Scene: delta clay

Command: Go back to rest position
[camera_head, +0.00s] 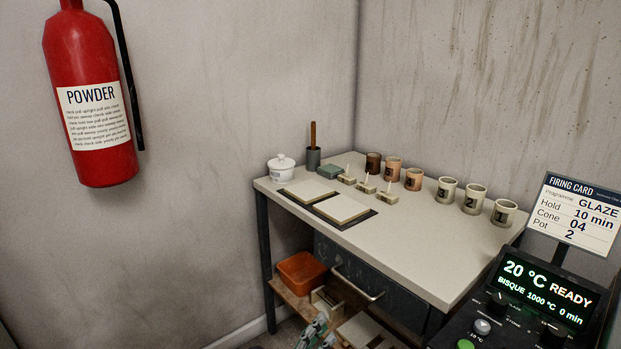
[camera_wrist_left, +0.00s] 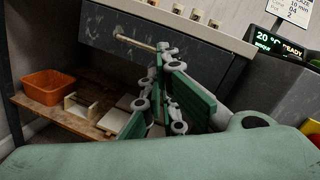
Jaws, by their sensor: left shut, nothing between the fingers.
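My left gripper (camera_head: 316,332) shows at the bottom edge of the head view, low in front of the workbench and its lower shelf. Its green and grey fingers (camera_wrist_left: 168,75) are shut with nothing between them. In the wrist view they stand before the bench's dark drawer front. Whether they touch anything cannot be told, but no object is held. My right gripper is in neither view.
The workbench (camera_head: 440,262) carries numbered cups, a lidded white jar (camera_head: 281,169) and two pale slabs. A drawer handle (camera_head: 357,283) juts out. An orange bin (camera_head: 301,272) sits on the lower shelf. A control panel (camera_head: 546,293) stands at right, a fire extinguisher (camera_head: 88,100) hangs at left.

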